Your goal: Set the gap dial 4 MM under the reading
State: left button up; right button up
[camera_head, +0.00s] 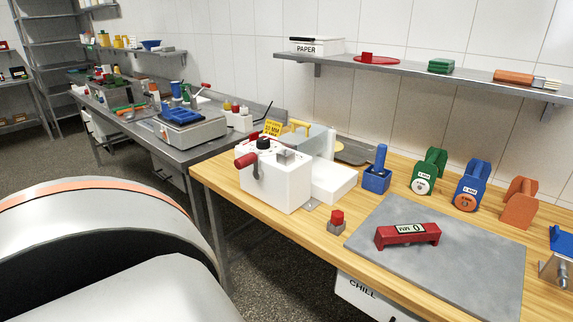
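A white machine (285,188) stands on the wooden counter, with a red-handled crank (246,160) on its front. A small black dial (264,143) sits on its top; its setting is too small to read. A yellow sign (272,128) behind the dial carries writing with "MM", but I cannot read its number surely. A red gauge (390,237) lies on the grey marble slab (480,275). Its pale display (411,228) seems to show a 0 and small letters, hard to read at this angle. Neither gripper is in view.
A small red-topped block (337,219) stands left of the slab. A blue holder (377,178) and green (428,170), blue (472,185) and orange (519,203) pieces line the back. A wall shelf (430,70) hangs above. The slab is clear around the gauge.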

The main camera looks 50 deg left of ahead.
aim_at(261, 143)
jog(key=u, duration=1.65)
